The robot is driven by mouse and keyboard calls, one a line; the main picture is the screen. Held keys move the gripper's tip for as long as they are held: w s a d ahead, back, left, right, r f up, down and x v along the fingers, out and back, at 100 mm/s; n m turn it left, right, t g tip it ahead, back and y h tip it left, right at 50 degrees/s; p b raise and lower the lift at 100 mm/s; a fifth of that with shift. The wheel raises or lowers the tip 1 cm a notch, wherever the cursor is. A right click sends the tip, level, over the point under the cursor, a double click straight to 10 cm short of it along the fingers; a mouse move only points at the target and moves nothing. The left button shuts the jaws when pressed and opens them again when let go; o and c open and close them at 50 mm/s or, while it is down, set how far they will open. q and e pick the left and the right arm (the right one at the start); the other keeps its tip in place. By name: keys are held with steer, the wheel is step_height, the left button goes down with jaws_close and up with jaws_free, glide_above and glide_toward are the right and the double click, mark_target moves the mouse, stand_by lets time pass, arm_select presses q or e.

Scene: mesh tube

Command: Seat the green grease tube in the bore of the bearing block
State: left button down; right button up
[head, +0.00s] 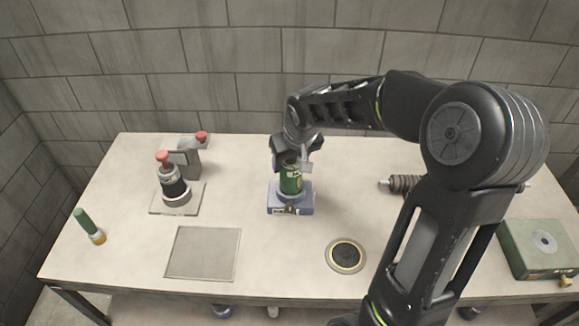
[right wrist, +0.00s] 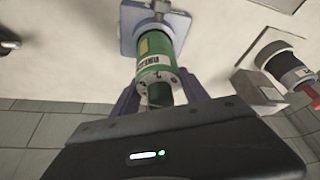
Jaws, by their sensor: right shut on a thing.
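The green grease tube (head: 291,182) stands upright over the blue-grey bearing block (head: 307,199) at the middle of the table. My right gripper (head: 290,160) comes from above and is shut on the tube's upper end. In the right wrist view the tube (right wrist: 157,55) runs from between the fingers to the block (right wrist: 184,27). Its lower end meets the round collar on the block. The bore is hidden by the tube, so I cannot tell how deep the tube sits. My left gripper is not in view.
A red-topped dark cylinder (head: 173,185) on a plate and a grey bracket (head: 189,160) stand left. A green-handled item (head: 88,225), a grey mat (head: 203,253), a round black disc (head: 346,256), a dark ribbed part (head: 401,184) and a green box (head: 522,252) lie around.

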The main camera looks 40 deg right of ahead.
steer(key=shift+f, duration=1.1)
steer(key=shift+f, duration=0.15)
steer(key=o, duration=1.5)
steer(key=shift+r, duration=0.4)
steer(key=v, duration=1.1)
steer(key=shift+s+r+b, duration=0.2)
steer(key=shift+s+b, duration=0.1)
